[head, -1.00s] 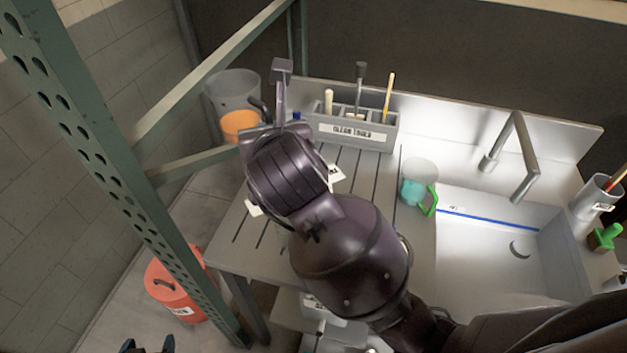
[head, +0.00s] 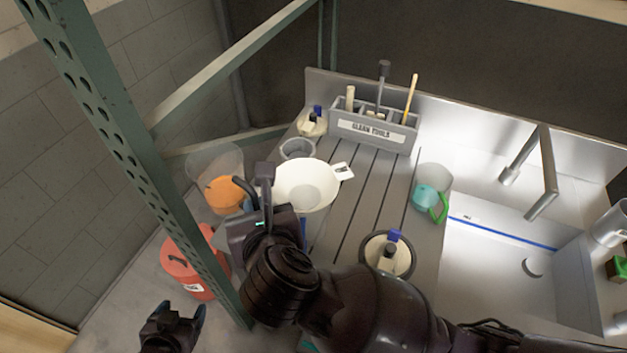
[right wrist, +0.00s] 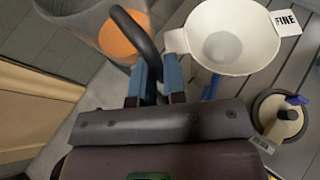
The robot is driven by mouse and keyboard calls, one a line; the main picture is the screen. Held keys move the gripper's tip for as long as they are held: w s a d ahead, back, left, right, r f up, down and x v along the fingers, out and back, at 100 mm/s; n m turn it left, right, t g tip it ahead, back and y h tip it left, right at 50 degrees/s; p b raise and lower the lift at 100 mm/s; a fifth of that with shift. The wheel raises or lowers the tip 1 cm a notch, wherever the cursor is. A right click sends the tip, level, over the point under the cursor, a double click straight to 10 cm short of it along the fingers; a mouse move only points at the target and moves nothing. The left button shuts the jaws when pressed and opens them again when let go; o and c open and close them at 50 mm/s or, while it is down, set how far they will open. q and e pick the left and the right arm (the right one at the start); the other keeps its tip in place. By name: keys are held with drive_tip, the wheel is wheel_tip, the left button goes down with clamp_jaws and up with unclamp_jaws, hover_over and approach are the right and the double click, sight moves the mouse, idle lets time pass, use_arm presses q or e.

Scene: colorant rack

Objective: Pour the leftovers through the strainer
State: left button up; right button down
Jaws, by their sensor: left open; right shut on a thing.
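A see-through pitcher (head: 215,163) with orange contents (head: 224,193) hangs beside the counter's left edge. My right gripper (right wrist: 153,80) is shut on its black handle (right wrist: 142,38). In the right wrist view the pitcher (right wrist: 85,25) is partly cut off at the top. The white strainer (head: 305,186), a bowl with a tag reading "FINE" in the right wrist view (right wrist: 288,22), is over the counter just right of the pitcher. What supports it is hidden; something blue shows below it. My left gripper (head: 172,325) is open and empty at the lower left.
A grey cup (head: 298,149) stands behind the strainer. Round-topped containers with blue parts stand at front (head: 388,255) and back left (head: 312,123). A "CLEAN TOOLS" caddy (head: 372,128), green-handled cup (head: 430,192), sink (head: 510,260), red bucket (head: 187,262) and green post (head: 140,150) surround.

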idle(0.3)
drive_tip(key=shift+w+d+m, duration=0.1)
drive_tip(key=shift+d+m, duration=0.05)
drive_tip(key=shift+m, duration=0.15)
drive_tip(key=d+m+y, duration=0.1)
drive_tip(key=f+m+y, duration=0.1)
drive_tip(key=m, duration=0.1)
drive_tip(key=w+d+f+m+g+y, duration=0.1)
drive_tip(key=m, duration=0.1)
drive_tip(key=shift+d+y, duration=0.3)
drive_tip(key=shift+d, duration=0.05)
idle(0.6)
drive_tip(key=shift+f, duration=0.1)
drive_tip(key=shift+a+f+m+y, duration=0.1)
drive_tip(key=shift+f+m+y, duration=0.2)
drive_tip(key=shift+m+y, duration=0.15)
idle(0.4)
drive_tip(key=shift+f, duration=0.1)
